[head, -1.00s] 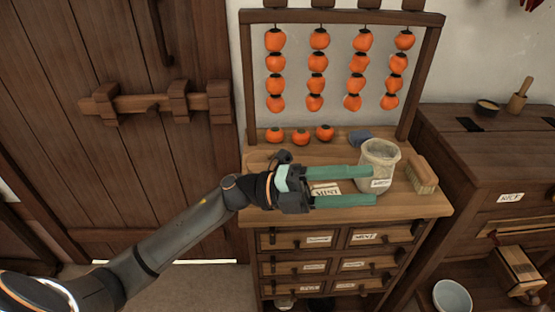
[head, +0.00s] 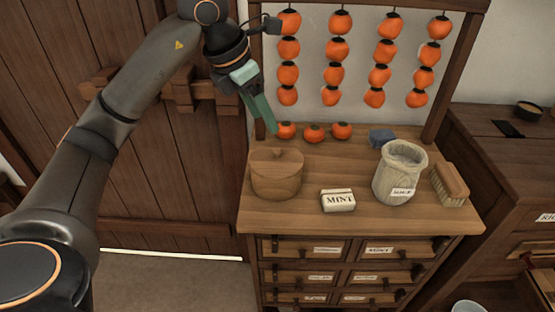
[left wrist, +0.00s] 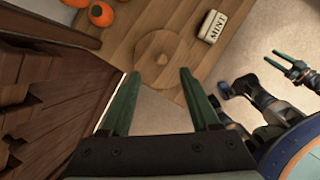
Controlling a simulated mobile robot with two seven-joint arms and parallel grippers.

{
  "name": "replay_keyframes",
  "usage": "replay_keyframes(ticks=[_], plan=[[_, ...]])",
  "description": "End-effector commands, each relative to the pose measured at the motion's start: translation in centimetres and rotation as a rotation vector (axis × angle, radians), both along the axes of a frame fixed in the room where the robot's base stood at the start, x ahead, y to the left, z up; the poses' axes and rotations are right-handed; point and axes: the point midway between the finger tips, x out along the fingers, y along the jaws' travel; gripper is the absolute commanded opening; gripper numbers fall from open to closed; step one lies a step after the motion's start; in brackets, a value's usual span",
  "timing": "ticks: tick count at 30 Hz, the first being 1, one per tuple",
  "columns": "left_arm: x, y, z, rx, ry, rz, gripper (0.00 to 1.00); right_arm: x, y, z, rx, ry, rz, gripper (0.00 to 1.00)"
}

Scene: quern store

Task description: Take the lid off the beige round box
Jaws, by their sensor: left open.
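The beige round box (head: 276,181) is wooden and stands at the left of the chest's top. Its lid (head: 277,158), with a small knob, sits on it. In the left wrist view the lid (left wrist: 181,63) shows from above, just beyond the fingertips. My left gripper (head: 270,128) is above and behind the box in the head view, pointing down. Its green fingers are apart with nothing between them, and clear of the lid. My right gripper (left wrist: 279,59) shows small at the right of the left wrist view, its fingers apart and empty.
A MINT packet (head: 338,200), a pale jar (head: 392,182), a brush (head: 450,184) and a blue cloth (head: 381,137) lie right of the box. Several persimmons (head: 314,133) sit behind it. Strings of persimmons (head: 335,48) hang from a frame (head: 464,62) at the back.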

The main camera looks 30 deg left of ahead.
Motion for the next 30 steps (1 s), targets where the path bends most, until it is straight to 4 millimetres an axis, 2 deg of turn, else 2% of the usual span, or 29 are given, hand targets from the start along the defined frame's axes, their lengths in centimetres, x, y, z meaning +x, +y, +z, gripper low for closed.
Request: replay_keyframes(ticks=[1, 3, 11, 19, 23, 29, 30], plan=[[0.3, -0.2, -1.1, -0.001, 0.004, -0.002, 0.62, 0.0, 0.1, -0.1, 0.001, 0.002, 0.002, 0.50], [0.7, -0.4, -2.1, -0.001, 0.003, -0.003, 0.62, 0.0, 0.1, -0.1, 0.001, 0.003, 0.002, 0.50], [1.3, -0.7, -4.0, -0.003, 0.002, -0.005, 0.62, 0.1, 0.3, 0.0, 0.003, 0.000, 0.004, 0.50], [2.2, -1.1, -7.7, -0.004, 0.002, -0.005, 0.62, 0.1, 0.3, 0.1, 0.005, -0.003, 0.004, 0.50], [2.5, -1.2, -8.4, -0.004, 0.001, -0.004, 0.62, 0.2, 0.3, 0.1, 0.004, -0.004, 0.005, 0.50], [2.5, -1.2, -8.4, -0.003, -0.001, -0.003, 0.62, 0.2, 0.3, 0.1, 0.005, -0.006, 0.005, 0.50], [2.5, -1.2, -8.4, -0.003, -0.001, -0.003, 0.59, 0.2, 0.3, 0.1, 0.005, -0.006, 0.005, 0.50]])
